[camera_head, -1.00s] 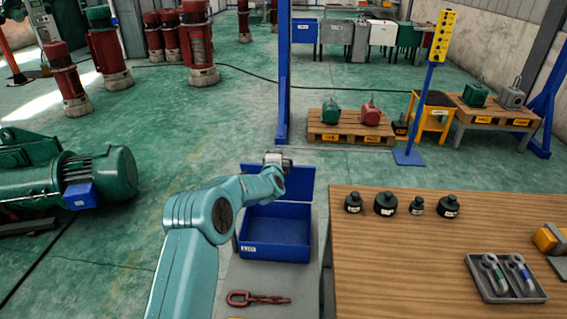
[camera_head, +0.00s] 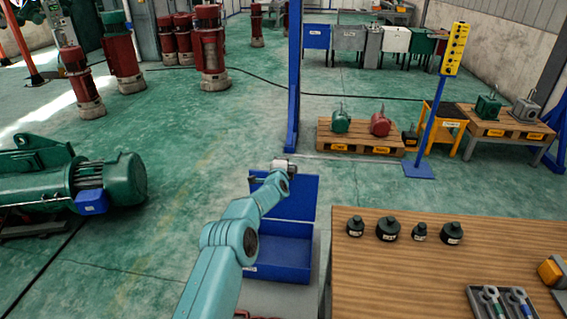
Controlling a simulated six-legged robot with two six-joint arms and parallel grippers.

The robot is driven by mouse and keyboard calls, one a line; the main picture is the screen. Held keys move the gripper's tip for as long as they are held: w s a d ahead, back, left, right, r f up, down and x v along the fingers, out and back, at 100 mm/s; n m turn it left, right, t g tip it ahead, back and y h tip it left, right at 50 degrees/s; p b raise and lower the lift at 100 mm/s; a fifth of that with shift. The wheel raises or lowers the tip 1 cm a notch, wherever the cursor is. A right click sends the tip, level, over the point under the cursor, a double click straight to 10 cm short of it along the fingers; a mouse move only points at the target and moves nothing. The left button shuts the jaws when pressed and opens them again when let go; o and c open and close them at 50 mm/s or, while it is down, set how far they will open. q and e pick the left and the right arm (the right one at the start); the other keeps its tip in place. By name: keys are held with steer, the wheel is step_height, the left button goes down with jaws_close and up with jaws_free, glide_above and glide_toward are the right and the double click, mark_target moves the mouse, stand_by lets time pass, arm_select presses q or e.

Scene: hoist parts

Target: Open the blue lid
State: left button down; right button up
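The blue lid (camera_head: 300,205) stands raised at the back of an open blue bin (camera_head: 285,262), so the bin's inside shows. My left arm comes in from the bottom and crosses over the bin's left part. My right gripper is not in view.
A wooden table (camera_head: 400,280) to the right of the bin holds several black weights (camera_head: 388,229) and a tray of shackles (camera_head: 475,297). A red chain piece (camera_head: 258,316) lies in front of the bin. A blue post (camera_head: 294,80) stands behind.

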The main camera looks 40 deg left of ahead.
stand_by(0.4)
arm_select(q)
steer(key=c, duration=1.3)
jaws_free()
steer(key=shift+w, duration=0.1)
steer(key=shift+s+d+r+b, duration=0.1)
steer(key=shift+s+d+b, duration=0.25)
steer(key=shift+s+b, duration=0.25)
steer(key=b+v, duration=0.4)
steer(key=v, duration=1.1)
steer(key=shift+d, duration=0.1)
